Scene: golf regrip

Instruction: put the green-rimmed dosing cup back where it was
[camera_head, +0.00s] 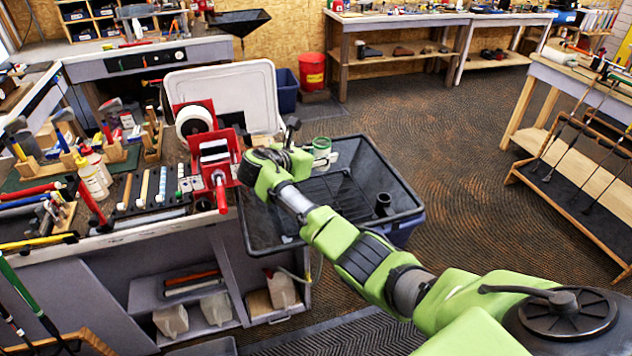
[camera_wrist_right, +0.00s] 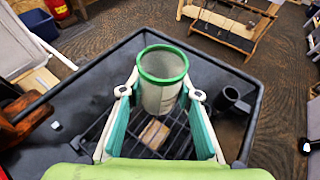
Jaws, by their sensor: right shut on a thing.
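The green-rimmed dosing cup (camera_wrist_right: 162,85) is pale and translucent, upright, with its open mouth toward the camera in the right wrist view. My right gripper (camera_wrist_right: 161,100) is shut on it, with a finger on each side. In the head view the cup (camera_head: 321,150) shows beyond my right gripper (camera_head: 300,158), over the back of the black tray (camera_head: 375,150). The cup's base is hard to make out against the tray's grid. My left gripper is in neither view.
A dark upright tube (camera_wrist_right: 227,98) stands at the tray's right side. A red clamp (camera_head: 215,150) with a white roll (camera_head: 195,122) stands on the crowded bench left of the tray. A red bucket (camera_head: 312,70) and blue bin (camera_head: 285,90) stand behind.

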